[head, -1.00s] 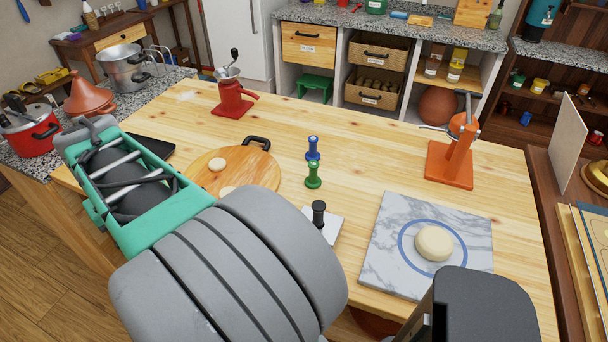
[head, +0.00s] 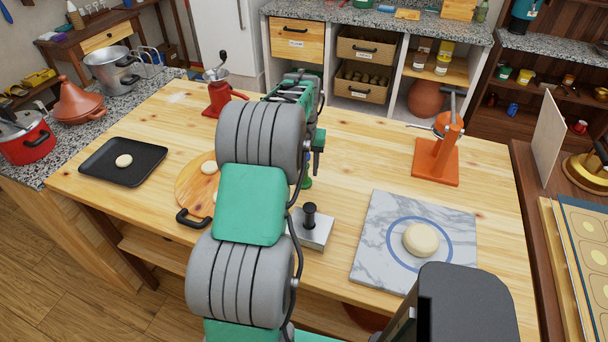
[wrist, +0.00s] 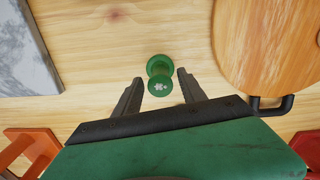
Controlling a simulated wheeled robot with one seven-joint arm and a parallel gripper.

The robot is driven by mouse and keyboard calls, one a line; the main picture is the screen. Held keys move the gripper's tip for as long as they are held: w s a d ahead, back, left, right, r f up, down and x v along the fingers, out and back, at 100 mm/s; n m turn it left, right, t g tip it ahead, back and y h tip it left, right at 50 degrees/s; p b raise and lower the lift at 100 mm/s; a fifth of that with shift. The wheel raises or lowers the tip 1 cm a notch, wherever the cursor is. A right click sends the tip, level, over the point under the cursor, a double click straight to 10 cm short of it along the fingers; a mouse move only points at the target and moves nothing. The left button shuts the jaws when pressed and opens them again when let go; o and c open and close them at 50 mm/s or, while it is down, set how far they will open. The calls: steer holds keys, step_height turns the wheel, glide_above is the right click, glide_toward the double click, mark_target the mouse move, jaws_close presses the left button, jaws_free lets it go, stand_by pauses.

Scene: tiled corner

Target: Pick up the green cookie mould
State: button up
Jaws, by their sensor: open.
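The green cookie mould (wrist: 159,73) stands on the wooden table in the wrist view, with a pale mark on its round top. It appears between the two fingers of my gripper (wrist: 159,77), which are apart and not closed on it. I cannot tell how far the fingertips are above the table. In the head view my arm hides most of the green mould (head: 306,183); only a sliver shows. A bit of the blue mould (head: 309,157) shows just behind it. The gripper's tips are hidden there.
A round wooden board (head: 184,190) lies left of the mould; its black handle shows in the wrist view (wrist: 271,107). A marble slab (head: 375,235) with dough (head: 421,239) lies right. A metal block with a black knob (head: 310,218) stands nearer. A red grinder (head: 220,97) and orange press (head: 438,158) stand farther back.

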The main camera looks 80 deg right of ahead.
steer(key=shift+f, duration=0.45)
steer(key=shift+c, duration=0.6)
jaws_close()
